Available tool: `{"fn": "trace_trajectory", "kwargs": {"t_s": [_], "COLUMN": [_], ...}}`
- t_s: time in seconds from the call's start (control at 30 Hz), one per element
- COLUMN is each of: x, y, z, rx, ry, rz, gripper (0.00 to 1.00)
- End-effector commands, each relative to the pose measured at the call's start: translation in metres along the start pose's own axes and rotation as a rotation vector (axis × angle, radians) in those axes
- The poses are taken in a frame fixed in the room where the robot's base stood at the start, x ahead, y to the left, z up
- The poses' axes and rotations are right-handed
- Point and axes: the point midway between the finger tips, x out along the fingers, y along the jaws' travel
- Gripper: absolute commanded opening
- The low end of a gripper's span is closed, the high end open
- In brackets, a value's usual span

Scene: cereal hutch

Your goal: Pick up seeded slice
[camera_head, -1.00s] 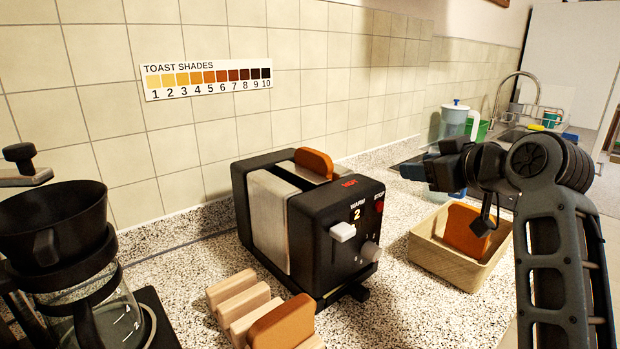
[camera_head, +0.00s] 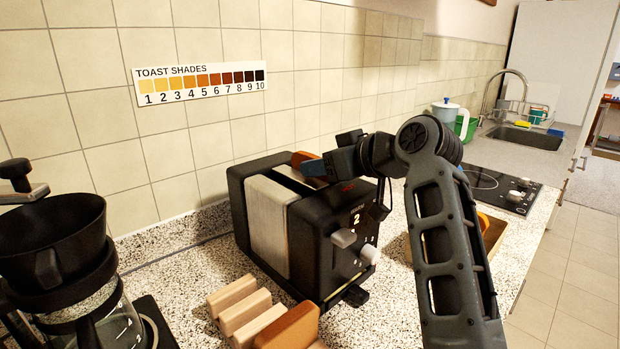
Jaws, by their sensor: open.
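A brown slice (camera_head: 301,158) stands up out of the slot of the black toaster (camera_head: 325,240). A second slice (camera_head: 288,328) stands in the wooden rack at the front. A third slice (camera_head: 483,222) is mostly hidden behind my arm, in the tray at the right. I cannot make out seeds on any of them. My gripper (camera_head: 328,156) is open above the right end of the toaster, close to the slice in the slot and partly covering it. I cannot tell whether it touches the slice.
The wooden rack (camera_head: 238,307) stands in front of the toaster. The light tray (camera_head: 497,240) is right of it, partly behind my arm. A coffee maker (camera_head: 70,240) stands at the left. A hob (camera_head: 500,186) and sink (camera_head: 525,137) lie farther back.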

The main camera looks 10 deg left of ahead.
Motion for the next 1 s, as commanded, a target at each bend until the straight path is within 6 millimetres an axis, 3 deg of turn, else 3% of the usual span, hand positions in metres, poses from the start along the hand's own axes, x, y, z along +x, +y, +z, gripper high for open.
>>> {"fn": "trace_trajectory", "kwargs": {"t_s": [0.23, 0.7, 1.0], "x": [0.0008, 0.0005, 0.0004], "y": [0.0005, 0.0006, 0.0006], "z": [-0.0002, -0.0002, -0.0005], "rx": [-0.001, 0.0, -0.001], "ry": [0.001, 0.001, 0.001], "rz": [0.001, 0.001, 0.002], "gripper": [0.46, 0.01, 0.0]}}
